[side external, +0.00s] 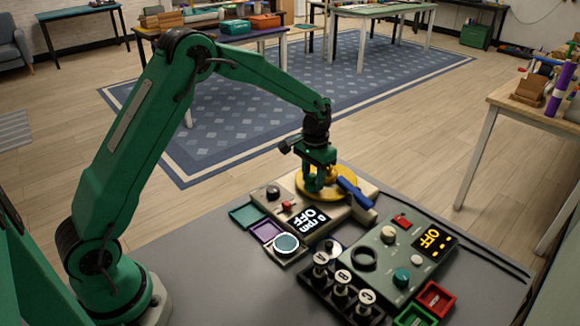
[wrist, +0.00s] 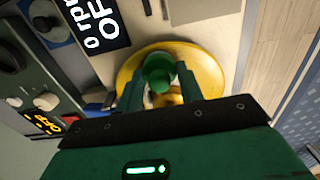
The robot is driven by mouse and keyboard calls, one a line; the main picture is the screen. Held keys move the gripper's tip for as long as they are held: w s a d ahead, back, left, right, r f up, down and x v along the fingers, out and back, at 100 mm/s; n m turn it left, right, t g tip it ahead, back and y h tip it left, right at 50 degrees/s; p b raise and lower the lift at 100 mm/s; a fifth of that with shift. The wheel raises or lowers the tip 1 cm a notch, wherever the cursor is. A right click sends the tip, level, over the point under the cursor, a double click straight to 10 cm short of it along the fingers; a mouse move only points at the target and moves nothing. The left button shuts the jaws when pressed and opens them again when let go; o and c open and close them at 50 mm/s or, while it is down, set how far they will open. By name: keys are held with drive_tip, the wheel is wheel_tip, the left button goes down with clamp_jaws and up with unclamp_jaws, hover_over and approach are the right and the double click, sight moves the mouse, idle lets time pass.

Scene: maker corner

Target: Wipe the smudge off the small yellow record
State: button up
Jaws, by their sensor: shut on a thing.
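The small yellow record (side external: 302,184) lies flat on the pale turntable unit. It also shows in the wrist view (wrist: 211,72), partly covered by my gripper. My gripper (side external: 318,185) points down over the record. In the wrist view my gripper (wrist: 160,85) is shut on a green round-topped thing (wrist: 158,70), between its two fingers. I cannot tell whether the held thing touches the record. No smudge can be made out; the middle and near part of the record are hidden.
The turntable's display (side external: 306,217) reads 0 rpm OFF. A blue arm (side external: 353,190) lies at the record's right edge. A grey-green control box (side external: 390,262) reads OFF. Lettered black-and-white knobs (side external: 342,283) stand in front. Teal and purple trays (side external: 247,215) sit left. The grey table is clear at front left.

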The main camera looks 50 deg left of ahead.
drive_tip(key=shift+w, duration=0.8)
drive_tip(key=shift+r, duration=0.1)
drive_tip(key=shift+s, duration=2.05)
drive_tip(key=shift+a+f, duration=0.15)
drive_tip(key=shift+f, duration=0.05)
drive_tip(key=shift+a+f, duration=0.1)
drive_tip(key=shift+a, duration=0.2)
drive_tip(key=shift+w, duration=2)
